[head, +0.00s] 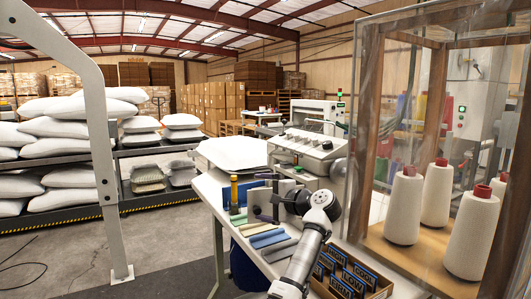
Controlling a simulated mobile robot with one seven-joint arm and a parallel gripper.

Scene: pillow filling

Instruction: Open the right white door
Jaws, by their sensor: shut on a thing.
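My gripper (279,203) is at the lower middle of the head view, at the end of my grey arm that rises from the bottom edge. It is shut at a small pale upright panel (262,203), which seems to be the right white door. The panel stands at the worktable's left part, with dark purple pieces beside it. The fingertips are small and partly hidden by the wrist, so the exact grip point and how far the door stands open cannot be told.
The white worktable (218,199) carries folded cloths (268,239) and a box of dark blue packs (342,277) close to my arm. A clear-walled cabinet with thread cones (404,206) stands at right. Pillows (75,127) fill racks at left, behind a white post (103,165).

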